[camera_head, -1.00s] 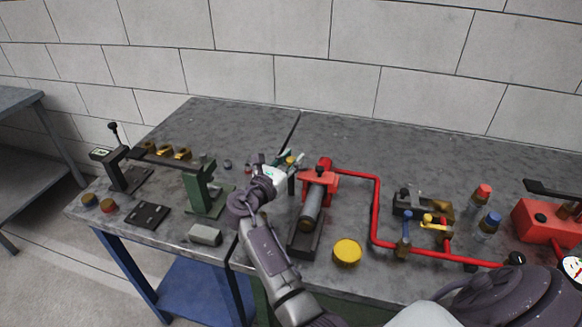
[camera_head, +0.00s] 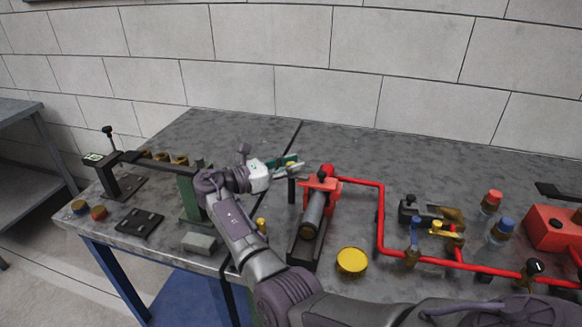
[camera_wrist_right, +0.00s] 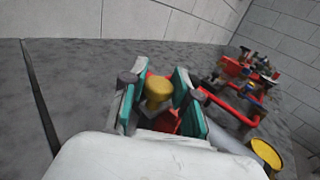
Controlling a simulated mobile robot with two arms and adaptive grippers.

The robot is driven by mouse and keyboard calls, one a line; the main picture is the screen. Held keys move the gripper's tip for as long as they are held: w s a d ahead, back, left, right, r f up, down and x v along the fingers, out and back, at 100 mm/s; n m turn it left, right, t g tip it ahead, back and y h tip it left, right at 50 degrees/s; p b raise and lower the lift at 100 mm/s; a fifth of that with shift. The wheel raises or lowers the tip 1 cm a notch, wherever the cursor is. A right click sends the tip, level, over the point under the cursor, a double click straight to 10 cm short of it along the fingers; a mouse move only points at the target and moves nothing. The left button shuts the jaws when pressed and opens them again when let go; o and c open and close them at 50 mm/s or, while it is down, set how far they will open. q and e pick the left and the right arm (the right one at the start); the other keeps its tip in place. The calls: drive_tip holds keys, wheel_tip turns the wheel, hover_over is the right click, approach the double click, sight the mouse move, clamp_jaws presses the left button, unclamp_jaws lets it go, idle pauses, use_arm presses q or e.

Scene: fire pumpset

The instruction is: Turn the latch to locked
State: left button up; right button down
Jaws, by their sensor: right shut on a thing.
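A red part shows just below the knob, between the fingers. I take this knob to be the latch's handle; the latch body is mostly hidden by the fingers, and I cannot read its position. A dark upright post (camera_head: 291,190) stands between the gripper and the clamp. My left gripper is not in view.
A grey cylinder (camera_head: 314,212) lies in the clamp's dark cradle. A red pipe (camera_head: 381,215) runs right towards valves. A yellow disc (camera_head: 352,262) lies in front. The back of the table is clear.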

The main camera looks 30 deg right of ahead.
drive_tip(key=shift+f, duration=0.1)
drive_tip(key=c, duration=0.9)
unclamp_jaws()
drive_tip(key=shift+d, duration=0.1)
